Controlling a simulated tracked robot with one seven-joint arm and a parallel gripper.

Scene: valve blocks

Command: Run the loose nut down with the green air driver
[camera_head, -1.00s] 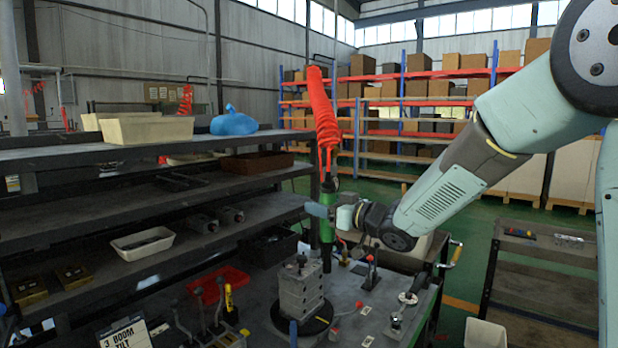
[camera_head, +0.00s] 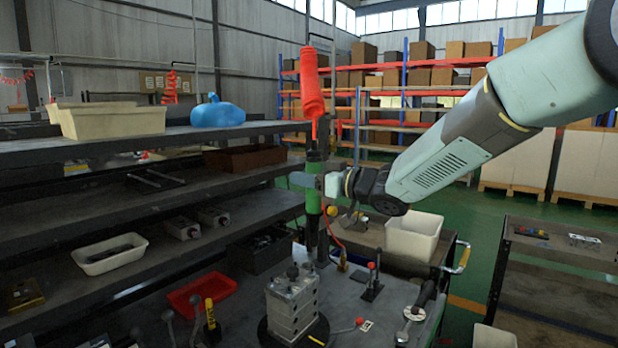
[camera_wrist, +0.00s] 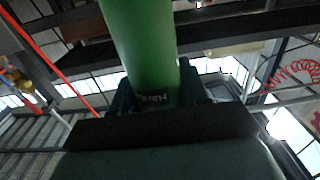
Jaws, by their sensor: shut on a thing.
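The green air driver (camera_head: 314,200) hangs upright from a red coiled hose (camera_head: 313,95). My gripper (camera_head: 312,182) is shut on the driver's body. In the wrist view the green driver (camera_wrist: 145,45) stands between the dark fingers. The driver's dark lower end points down, apart from the grey valve block (camera_head: 292,303) in the head view. The block stands on a dark round base (camera_head: 320,332) on the bench, with dark studs or nuts on top. Which nut is loose is too small to tell.
A white bin (camera_head: 414,236) is behind. Shelves (camera_head: 150,222) fill the left.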

